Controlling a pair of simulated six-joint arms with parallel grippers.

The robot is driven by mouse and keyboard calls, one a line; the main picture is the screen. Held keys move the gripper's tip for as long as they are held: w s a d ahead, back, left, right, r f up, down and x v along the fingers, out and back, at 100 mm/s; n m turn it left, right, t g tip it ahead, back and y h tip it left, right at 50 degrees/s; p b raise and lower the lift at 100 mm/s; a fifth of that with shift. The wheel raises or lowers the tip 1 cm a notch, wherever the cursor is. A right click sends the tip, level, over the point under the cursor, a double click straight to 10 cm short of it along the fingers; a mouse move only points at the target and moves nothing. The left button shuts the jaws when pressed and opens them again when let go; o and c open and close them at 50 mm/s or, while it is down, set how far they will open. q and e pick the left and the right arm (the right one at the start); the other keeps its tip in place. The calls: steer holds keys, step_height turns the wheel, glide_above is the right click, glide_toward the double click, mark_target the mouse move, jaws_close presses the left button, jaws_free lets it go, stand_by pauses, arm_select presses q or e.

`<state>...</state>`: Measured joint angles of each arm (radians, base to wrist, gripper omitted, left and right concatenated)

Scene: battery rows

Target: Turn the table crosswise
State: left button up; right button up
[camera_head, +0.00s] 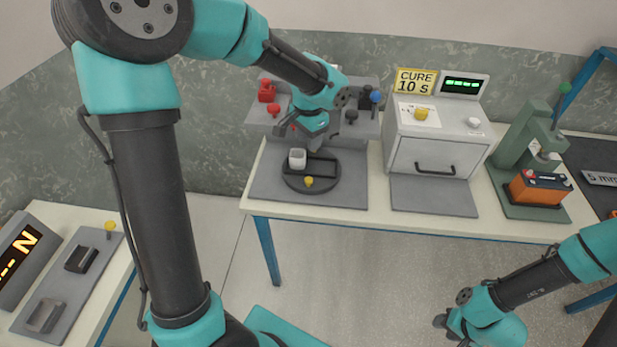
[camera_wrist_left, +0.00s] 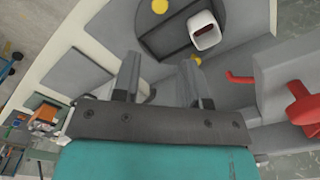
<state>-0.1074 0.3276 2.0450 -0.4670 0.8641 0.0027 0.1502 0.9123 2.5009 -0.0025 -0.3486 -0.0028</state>
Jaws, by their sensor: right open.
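My right gripper (camera_head: 447,322) is low at right, open, away from the bench.
Behind the turntable is a grey shelf with red knobs (camera_head: 267,92) and a blue knob (camera_head: 375,96). A cure oven (camera_head: 437,146) stands to its right, then a green press (camera_head: 527,147) with an orange battery (camera_head: 539,187). A side bench with a grey tray (camera_head: 62,290) is at left.

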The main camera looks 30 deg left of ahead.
mark_target(309, 179)
arm_select(q)
step_height(309, 179, down, 16)
steer(key=shift+r, duration=0.1)
stand_by(0.4)
jaws_close()
stand_by(0.3)
